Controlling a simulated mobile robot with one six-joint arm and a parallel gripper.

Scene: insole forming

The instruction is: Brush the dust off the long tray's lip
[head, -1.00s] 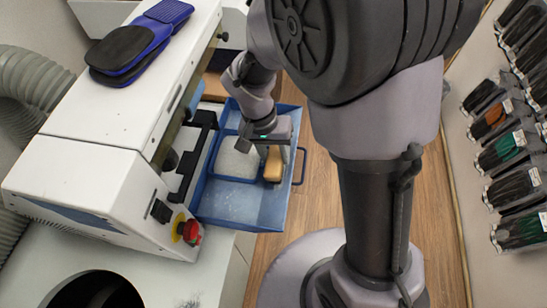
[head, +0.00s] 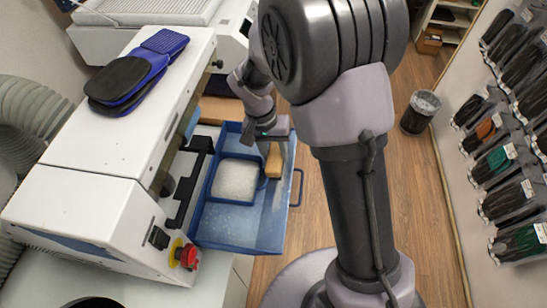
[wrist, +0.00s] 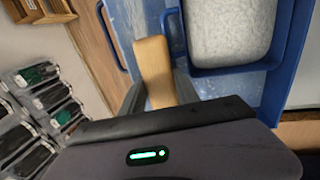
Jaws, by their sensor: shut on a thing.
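The long blue tray (head: 240,245) stands out from the side of the white machine. Dusty pale smears show on its floor (head: 222,220). My gripper (head: 276,141) is shut on a wooden-handled brush (head: 274,160) above the tray's right side, towards the far end. In the wrist view the brush (wrist: 154,68) stands between the fingers of my gripper (wrist: 158,92). Its bristles are hidden, so I cannot tell whether they touch the tray. A smaller blue tray (wrist: 228,70) with a pale grainy block lies inside the long tray.
A blue handle (head: 299,187) juts from the tray's right side. The white machine (head: 100,205) with a red stop button (head: 187,256) borders the left. Packaged insoles (head: 505,160) hang on the right wall. A bin (head: 420,112) stands on the open wooden floor.

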